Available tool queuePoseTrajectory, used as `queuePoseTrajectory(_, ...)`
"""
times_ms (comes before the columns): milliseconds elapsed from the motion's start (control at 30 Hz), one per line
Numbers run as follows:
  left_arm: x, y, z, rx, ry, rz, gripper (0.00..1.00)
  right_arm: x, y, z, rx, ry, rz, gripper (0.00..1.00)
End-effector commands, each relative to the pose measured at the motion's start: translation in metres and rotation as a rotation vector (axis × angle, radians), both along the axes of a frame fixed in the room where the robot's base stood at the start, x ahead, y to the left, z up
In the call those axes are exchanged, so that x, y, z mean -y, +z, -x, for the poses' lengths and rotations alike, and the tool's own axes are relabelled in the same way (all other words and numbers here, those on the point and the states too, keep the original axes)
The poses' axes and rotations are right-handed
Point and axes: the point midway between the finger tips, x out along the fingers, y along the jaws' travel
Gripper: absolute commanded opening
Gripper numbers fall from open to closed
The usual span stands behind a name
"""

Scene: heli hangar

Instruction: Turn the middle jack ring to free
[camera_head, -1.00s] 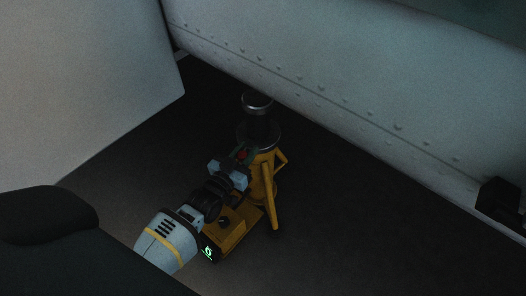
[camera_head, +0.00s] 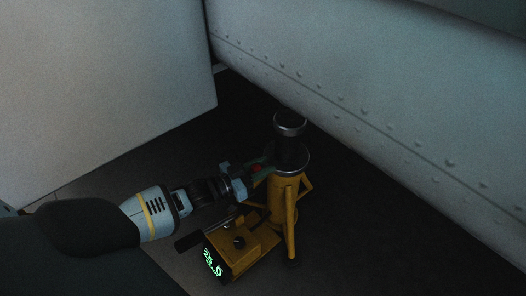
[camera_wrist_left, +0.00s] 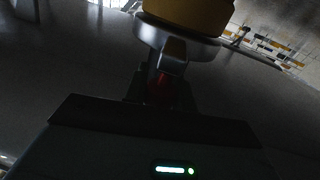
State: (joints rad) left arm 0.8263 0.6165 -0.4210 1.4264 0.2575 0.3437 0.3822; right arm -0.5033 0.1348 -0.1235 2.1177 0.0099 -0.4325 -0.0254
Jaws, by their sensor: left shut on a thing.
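The yellow tripod jack (camera_head: 284,198) stands upright on the dark floor under the pale riveted hull. The silver jack ring (camera_head: 306,160) sits around the top of its yellow body, below a dark column with a round silver cap (camera_head: 289,120). My left gripper (camera_head: 258,169) reaches in from the left and is shut at the ring's left side. In the left wrist view the ring (camera_wrist_left: 182,40) is close, with a tab running down to the fingers. The fingers are dark and their exact hold is hard to see. My right gripper is in neither view.
A yellow box with a green lit display (camera_head: 211,262) stands in front of the jack, just below my left wrist. The hull (camera_head: 370,90) slopes close above the jack. A pale panel (camera_head: 110,90) stands behind at left. Dark floor is clear at the lower right.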

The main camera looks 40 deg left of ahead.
Motion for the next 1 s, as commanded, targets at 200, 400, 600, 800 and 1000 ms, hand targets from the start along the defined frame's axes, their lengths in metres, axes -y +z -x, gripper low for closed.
queuePoseTrajectory(200, -0.001, -0.001, 0.0, -0.003, 0.001, 0.002, 0.0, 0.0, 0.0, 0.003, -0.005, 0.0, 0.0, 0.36)
queuePoseTrajectory(400, -0.001, -0.001, 0.0, -0.003, 0.002, 0.002, 0.38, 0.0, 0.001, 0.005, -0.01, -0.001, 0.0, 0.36)
queuePoseTrajectory(600, -0.001, 0.0, 0.0, -0.001, 0.001, 0.001, 0.48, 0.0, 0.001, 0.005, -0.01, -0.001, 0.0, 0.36)
queuePoseTrajectory(800, -0.001, 0.0, 0.003, -0.001, 0.001, 0.001, 0.48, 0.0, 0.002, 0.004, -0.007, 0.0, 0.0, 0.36)
queuePoseTrajectory(1000, -0.011, 0.002, 0.026, -0.003, 0.001, -0.001, 0.48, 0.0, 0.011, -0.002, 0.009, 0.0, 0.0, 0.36)
